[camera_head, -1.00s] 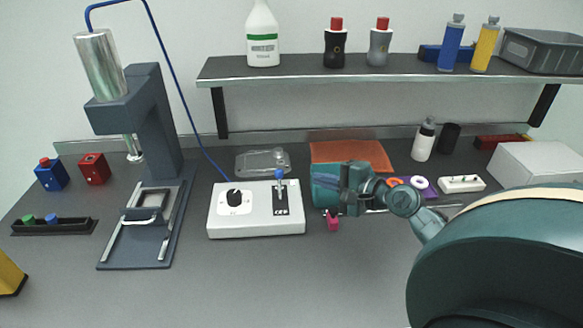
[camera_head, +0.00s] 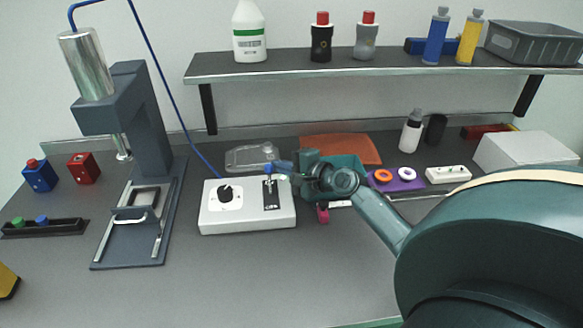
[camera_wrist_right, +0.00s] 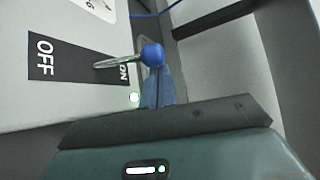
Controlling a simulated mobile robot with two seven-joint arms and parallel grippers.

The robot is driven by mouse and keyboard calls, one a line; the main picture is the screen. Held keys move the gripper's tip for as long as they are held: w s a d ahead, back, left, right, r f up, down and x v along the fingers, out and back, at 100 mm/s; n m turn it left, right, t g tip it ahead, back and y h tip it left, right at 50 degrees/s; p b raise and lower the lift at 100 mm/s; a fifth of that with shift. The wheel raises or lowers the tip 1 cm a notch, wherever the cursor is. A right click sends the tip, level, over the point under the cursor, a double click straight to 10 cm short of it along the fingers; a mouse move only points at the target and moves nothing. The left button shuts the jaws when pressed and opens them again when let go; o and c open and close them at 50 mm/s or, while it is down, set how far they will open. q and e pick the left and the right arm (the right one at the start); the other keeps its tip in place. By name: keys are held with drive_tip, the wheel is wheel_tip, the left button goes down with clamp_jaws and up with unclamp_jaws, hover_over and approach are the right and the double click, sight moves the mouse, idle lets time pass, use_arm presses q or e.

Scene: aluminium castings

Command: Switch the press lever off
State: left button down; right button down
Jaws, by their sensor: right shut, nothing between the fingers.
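The press lever is a thin metal stick with a blue knob (camera_head: 268,169) on the white control box (camera_head: 245,218), right of a black dial. In the right wrist view the lever (camera_wrist_right: 122,60) leans toward the ON end of its black plate, and its blue knob (camera_wrist_right: 151,55) is beyond the ON label. The OFF label (camera_wrist_right: 44,55) is at the plate's other end. My left gripper is out of view.
The press (camera_head: 135,130) stands left of the box, with a blue hose running down to it.

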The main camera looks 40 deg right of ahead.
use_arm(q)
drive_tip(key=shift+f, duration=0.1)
use_arm(e)
drive_tip(key=shift+w, duration=0.1)
drive_tip(key=shift+a+f+b, duration=0.1)
drive_tip(key=shift+f+b, duration=0.1)
drive_tip(key=shift+b, duration=0.35)
drive_tip(key=shift+r, duration=0.1)
drive_tip(key=shift+s+r+t+b, duration=0.1)
drive_tip(key=shift+s+t+b, duration=0.1)
drive_tip(key=shift+t+b, duration=0.1)
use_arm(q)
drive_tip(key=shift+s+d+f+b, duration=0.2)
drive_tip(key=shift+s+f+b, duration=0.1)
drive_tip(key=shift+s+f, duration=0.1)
use_arm(e)
drive_tip(key=shift+a+n, duration=0.1)
drive_tip(key=shift+n, duration=0.2)
